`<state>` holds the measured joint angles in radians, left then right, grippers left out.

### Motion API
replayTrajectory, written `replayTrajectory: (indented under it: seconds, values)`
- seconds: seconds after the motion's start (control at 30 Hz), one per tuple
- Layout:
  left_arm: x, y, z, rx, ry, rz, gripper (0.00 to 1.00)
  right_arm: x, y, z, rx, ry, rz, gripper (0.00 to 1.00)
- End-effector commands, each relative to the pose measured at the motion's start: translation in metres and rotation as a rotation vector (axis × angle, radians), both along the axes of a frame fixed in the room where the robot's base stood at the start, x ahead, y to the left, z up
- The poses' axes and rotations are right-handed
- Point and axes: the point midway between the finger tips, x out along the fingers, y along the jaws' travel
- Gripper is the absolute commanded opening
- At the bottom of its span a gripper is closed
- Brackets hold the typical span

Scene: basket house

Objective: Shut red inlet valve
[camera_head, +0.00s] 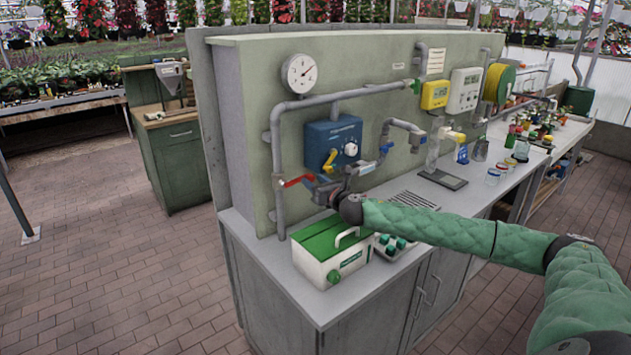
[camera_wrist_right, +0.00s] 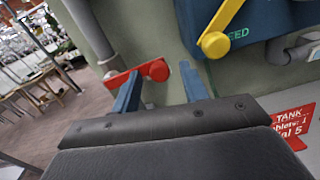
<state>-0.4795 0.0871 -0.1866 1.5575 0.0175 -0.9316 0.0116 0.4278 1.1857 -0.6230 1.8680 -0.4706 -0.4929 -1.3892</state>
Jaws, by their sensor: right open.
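The red valve lever (camera_head: 298,180) sits on the grey pipe at the left of the bench's back panel. It also shows in the right wrist view (camera_wrist_right: 132,78), with its round red hub at its right end. My right gripper (camera_head: 320,182) is just right of the lever, reaching toward the panel. In the wrist view its two blue fingers (camera_wrist_right: 161,76) are apart, with the hub seen between them. The left finger overlaps the lever in the picture; I cannot tell whether they touch. My left gripper is not in view.
A blue box (camera_head: 331,138) with a yellow lever (camera_head: 329,160) is on the panel close above the gripper. A green-lidded white case (camera_head: 333,250) stands on the bench below. A red sign (camera_wrist_right: 291,124) shows at the right in the wrist view. Glassware stands farther right.

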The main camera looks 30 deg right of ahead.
Motion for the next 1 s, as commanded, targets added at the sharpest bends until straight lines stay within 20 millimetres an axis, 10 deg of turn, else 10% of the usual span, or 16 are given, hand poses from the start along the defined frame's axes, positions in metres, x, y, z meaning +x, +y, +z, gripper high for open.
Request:
replayTrajectory:
  seconds: [0.2,0.43,1.0]
  values:
    - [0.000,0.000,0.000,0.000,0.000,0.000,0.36,0.000,0.000,0.000,0.000,0.000,0.000,0.44]
    - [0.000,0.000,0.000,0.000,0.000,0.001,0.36,0.000,0.000,0.000,0.000,0.000,0.000,0.01]
    - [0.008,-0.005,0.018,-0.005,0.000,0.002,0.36,0.000,-0.001,-0.006,0.092,0.006,-0.001,0.00]
